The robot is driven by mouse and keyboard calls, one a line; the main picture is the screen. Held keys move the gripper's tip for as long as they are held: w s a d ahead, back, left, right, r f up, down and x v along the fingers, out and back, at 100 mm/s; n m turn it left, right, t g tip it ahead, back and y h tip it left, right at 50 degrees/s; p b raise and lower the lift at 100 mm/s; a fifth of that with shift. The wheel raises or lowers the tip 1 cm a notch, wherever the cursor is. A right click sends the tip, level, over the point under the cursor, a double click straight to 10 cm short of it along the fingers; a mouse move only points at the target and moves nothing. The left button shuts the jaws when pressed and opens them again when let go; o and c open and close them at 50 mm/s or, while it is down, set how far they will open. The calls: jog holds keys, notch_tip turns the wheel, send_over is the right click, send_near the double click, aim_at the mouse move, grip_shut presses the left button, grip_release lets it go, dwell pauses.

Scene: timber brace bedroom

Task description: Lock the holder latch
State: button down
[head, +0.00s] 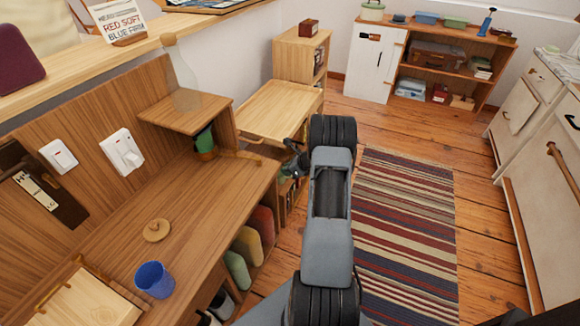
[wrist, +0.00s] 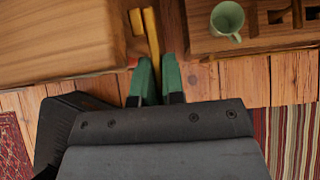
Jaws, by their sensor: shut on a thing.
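In the wrist view my gripper (wrist: 159,72), with green fingers, is shut on the near end of a narrow yellow wooden bar (wrist: 151,30), which I take to be the holder latch. A shorter yellow piece (wrist: 136,21) lies beside the bar, just left of it. In the head view my gripper (head: 291,168) is beside the right end of the desk, partly hidden by my own arm. A light wooden bar (head: 238,155) shows at that desk end. Whether the latch is locked I cannot tell.
A wooden desk (head: 190,190) stands left, with a blue cup (head: 154,280) and a round wooden lid (head: 156,230). A green mug (wrist: 227,18) is on a wooden surface right of the bar. A striped rug (head: 405,220) covers open floor to the right.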

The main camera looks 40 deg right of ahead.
jog(key=shift+s+f, duration=0.15)
dwell(0.3)
jog(key=c, duration=1.5)
grip_release()
jog(key=shift+d, duration=0.1)
jog(key=shift+s+r, duration=0.1)
jog(key=shift+r, duration=0.3)
jog(key=p+v, duration=0.2)
jog(key=v, duration=1.1)
jog(key=shift+r+p, duration=0.2)
jog(key=shift+p, duration=0.1)
jog(key=shift+c, duration=0.4)
